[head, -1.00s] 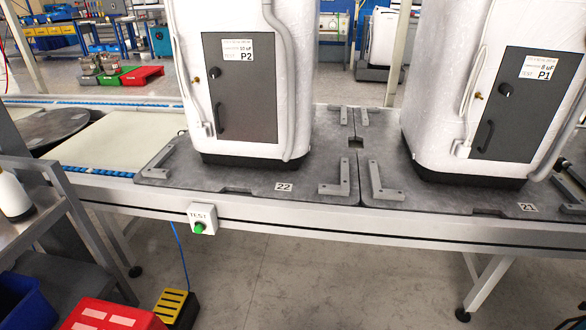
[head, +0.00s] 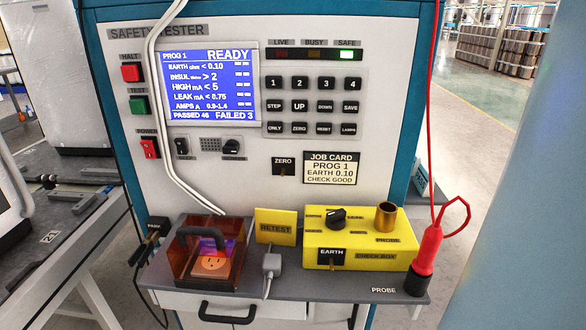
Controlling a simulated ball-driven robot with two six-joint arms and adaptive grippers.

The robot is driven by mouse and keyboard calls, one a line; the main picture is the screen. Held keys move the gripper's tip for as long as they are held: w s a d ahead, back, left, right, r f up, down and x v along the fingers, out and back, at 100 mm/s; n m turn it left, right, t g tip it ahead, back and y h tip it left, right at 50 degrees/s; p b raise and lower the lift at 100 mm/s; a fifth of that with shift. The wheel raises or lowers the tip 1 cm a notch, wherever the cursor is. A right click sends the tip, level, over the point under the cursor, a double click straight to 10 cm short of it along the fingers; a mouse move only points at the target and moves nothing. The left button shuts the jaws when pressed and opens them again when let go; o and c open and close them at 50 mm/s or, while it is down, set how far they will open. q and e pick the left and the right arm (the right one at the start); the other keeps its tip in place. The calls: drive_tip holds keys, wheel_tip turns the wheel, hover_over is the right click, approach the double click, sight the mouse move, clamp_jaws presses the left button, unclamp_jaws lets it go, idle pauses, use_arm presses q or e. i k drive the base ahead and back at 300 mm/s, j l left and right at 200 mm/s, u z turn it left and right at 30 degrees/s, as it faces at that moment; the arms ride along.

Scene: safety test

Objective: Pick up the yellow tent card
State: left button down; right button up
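The yellow tent card (head: 276,227) stands upright on the grey shelf (head: 330,286) of the safety tester, with "RETEST" printed on its front. It stands between a clear orange-brown box with a black handle on its left and a yellow check box on its right. A grey plug with a cable is just in front of its lower edge. Neither of my grippers shows in the head view.
The covered socket box (head: 212,256), grey plug (head: 271,265), yellow check box (head: 359,240) and red probe (head: 427,250) crowd the shelf. White cables hang down the tester's panel (head: 355,100). A conveyor table (head: 60,235) stands at the left.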

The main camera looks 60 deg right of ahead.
sight(278, 226)
drive_tip(key=z, duration=1.6)
drive_tip(key=i+j, duration=0.3)
